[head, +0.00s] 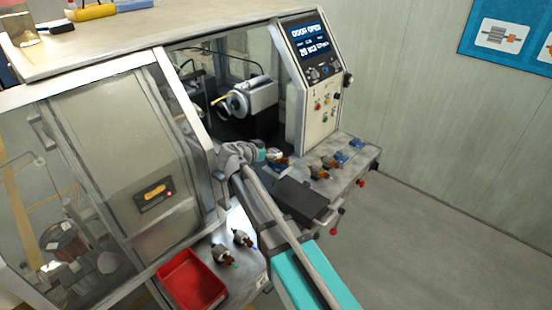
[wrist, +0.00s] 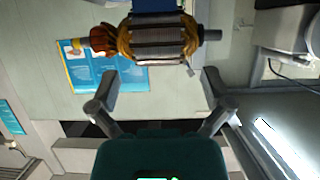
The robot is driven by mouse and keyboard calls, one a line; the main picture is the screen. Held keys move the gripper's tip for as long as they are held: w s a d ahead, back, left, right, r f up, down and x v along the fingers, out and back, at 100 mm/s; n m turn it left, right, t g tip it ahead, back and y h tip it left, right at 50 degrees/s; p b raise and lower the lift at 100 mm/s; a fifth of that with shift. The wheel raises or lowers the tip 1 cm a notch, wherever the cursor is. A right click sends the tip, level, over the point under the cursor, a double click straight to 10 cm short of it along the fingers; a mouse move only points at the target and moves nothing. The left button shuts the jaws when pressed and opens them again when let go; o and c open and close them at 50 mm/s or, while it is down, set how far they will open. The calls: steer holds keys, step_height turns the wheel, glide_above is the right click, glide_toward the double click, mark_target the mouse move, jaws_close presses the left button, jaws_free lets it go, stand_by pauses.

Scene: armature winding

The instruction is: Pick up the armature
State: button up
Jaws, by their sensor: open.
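An armature (wrist: 158,40) with a grey laminated core, copper windings and a shaft lies across the top of the wrist view, against a blue support (wrist: 154,5). My gripper (wrist: 160,76) is open and empty, its two fingers spread below the armature in that picture. The fingertips appear just short of the core; I cannot tell the exact gap. In the head view my gripper (head: 268,155) is beside an armature (head: 279,157) on the machine's front table, partly hiding it.
Further armatures (head: 319,171) stand to the right on the table (head: 352,176), near blue supports (head: 341,157). Two armatures (head: 242,238) are beside a red bin (head: 192,282). The machine's chuck (head: 237,103) is behind.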

steer(key=shift+b+x, duration=0.3)
steer(key=shift+x, duration=1)
steer(key=shift+s, duration=0.15)
steer(key=c, duration=1.2)
